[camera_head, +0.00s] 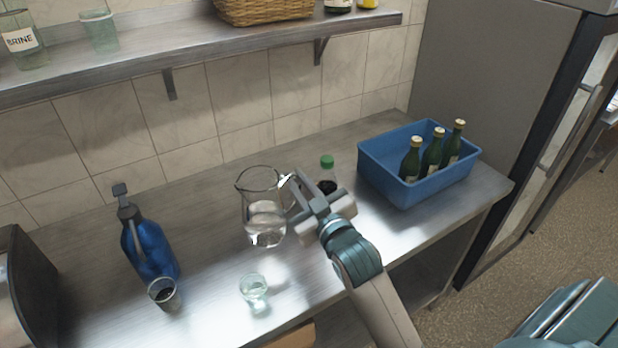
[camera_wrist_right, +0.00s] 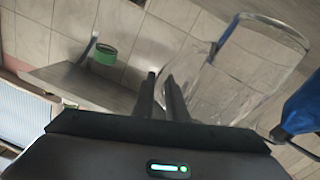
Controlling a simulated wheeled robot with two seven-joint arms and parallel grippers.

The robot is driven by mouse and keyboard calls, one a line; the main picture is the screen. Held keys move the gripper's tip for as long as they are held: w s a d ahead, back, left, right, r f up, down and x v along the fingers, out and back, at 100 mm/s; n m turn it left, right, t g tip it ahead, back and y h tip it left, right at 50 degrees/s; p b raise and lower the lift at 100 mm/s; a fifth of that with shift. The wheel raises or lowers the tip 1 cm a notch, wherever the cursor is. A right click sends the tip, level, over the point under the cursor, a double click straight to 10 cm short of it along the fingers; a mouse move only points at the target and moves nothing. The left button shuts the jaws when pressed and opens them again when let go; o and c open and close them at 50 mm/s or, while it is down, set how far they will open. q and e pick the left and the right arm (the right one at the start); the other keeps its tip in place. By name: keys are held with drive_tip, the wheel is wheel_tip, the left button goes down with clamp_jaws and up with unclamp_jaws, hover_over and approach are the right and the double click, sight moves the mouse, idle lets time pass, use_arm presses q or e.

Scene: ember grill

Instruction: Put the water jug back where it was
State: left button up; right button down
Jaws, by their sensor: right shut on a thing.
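The clear glass water jug (camera_head: 264,217) is near the middle of the steel counter, roughly upright, with water in its lower part. My right gripper (camera_head: 294,194) is at its right side, shut on its handle. In the right wrist view the two fingers (camera_wrist_right: 163,90) are close together beside the jug's clear glass (camera_wrist_right: 235,75). I cannot tell whether the jug's base touches the counter. The handle is mostly hidden by the fingers. My left gripper is not in view.
A blue crate (camera_head: 405,194) with green bottles is to the right. A small glass (camera_head: 253,290), a dark-filled glass (camera_head: 164,295) and a blue spray bottle (camera_head: 150,250) stand in front and left. A shelf (camera_head: 200,50) runs above.

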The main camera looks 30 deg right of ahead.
sight(272, 185)
drive_tip(key=w+a+f, duration=0.1)
drive_tip(key=w+a+f+p, duration=0.1)
drive_tip(key=w, duration=0.1)
drive_tip(key=w+a+f, duration=0.1)
drive_tip(key=w+a, duration=0.1)
drive_tip(key=shift+w+f, duration=0.1)
drive_tip(key=shift+f, duration=0.1)
wheel_tip(272, 185, down, 4)
drive_tip(key=shift+p, duration=0.85)
drive_tip(key=shift+f, duration=0.15)
drive_tip(key=c, duration=1.9)
unclamp_jaws()
drive_tip(key=shift+f, duration=0.2)
drive_tip(key=shift+o, duration=0.7)
